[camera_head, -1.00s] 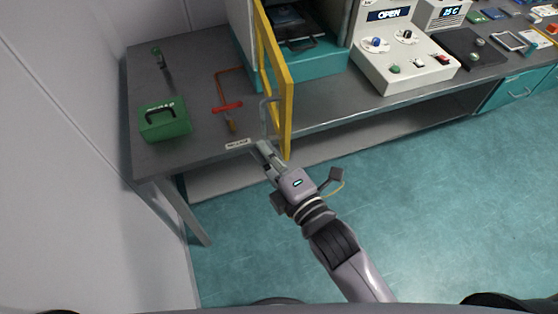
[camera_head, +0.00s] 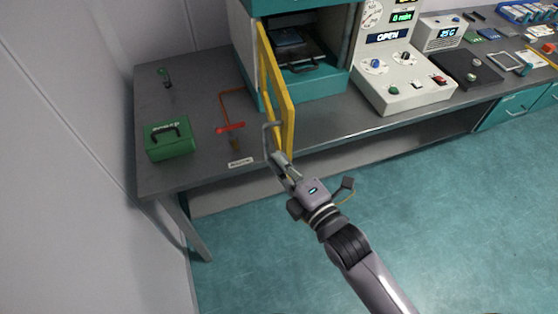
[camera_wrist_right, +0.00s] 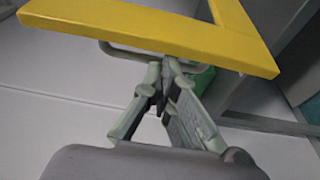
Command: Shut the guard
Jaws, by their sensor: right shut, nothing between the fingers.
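The guard (camera_head: 287,108) is a yellow frame on the machine's front. It stands swung open, jutting out past the bench edge. A grey bar handle (camera_head: 267,140) sits on its left face. My right gripper (camera_head: 277,158) is at the lower end of the handle, beside the guard's outer edge. In the right wrist view the guard (camera_wrist_right: 165,30) crosses the top, and the closed fingertips (camera_wrist_right: 168,66) are just under it, by the handle (camera_wrist_right: 125,50). The fingers hold nothing; whether they touch the handle or guard is unclear. My left gripper is not in view.
The machine's open chamber (camera_head: 295,50) is behind the guard, above a teal base (camera_head: 310,88). A control panel (camera_head: 400,90) stands to its right. A green box (camera_head: 170,140) and a red-handled tool (camera_head: 230,127) lie on the bench left. The floor in front is clear.

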